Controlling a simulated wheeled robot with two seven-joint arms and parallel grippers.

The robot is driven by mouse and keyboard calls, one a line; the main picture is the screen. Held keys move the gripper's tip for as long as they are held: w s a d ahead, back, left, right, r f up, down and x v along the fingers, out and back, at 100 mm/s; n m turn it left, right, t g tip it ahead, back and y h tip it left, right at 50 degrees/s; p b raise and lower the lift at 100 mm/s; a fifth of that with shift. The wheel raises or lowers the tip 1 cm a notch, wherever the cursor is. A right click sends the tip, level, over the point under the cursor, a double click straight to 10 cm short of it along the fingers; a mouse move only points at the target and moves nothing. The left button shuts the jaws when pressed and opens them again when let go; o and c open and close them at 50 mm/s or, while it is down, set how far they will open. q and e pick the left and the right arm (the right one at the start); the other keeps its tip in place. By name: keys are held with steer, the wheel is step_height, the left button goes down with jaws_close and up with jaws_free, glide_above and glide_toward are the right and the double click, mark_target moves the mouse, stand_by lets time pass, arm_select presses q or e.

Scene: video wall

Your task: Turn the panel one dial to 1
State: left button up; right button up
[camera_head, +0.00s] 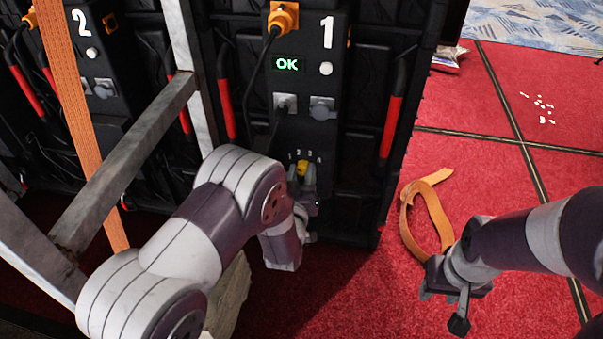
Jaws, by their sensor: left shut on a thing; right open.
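Panel one (340,60) is black with a white "1", a green "OK" display (287,64) and an orange plug at its top. Its dial (302,168) is low on the panel, with small numbers above it and a yellow part showing. My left gripper (306,184) is shut on the dial; my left arm hides part of it. Which number the dial points to cannot be told. My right gripper (455,298) is open and empty above the red floor at the lower right.
Panel two (86,45) stands to the left, behind a grey metal frame (130,150) and an orange strap (70,100). Red handles (391,125) flank panel one. Another orange strap (432,215) and white bits (541,106) lie on the red floor.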

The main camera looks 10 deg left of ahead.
arm_select(q)
steer(key=shift+f, duration=0.1)
steer(key=o, duration=1)
steer(key=shift+o, duration=0.2)
steer(key=shift+s+r+p, duration=0.2)
steer(key=shift+s+p, duration=0.2)
steer(key=s+p, duration=0.4)
steer(key=s, duration=0.8)
steer(key=shift+d+p, duration=0.15)
steer(key=shift+p, duration=0.25)
steer(key=shift+f, duration=0.1)
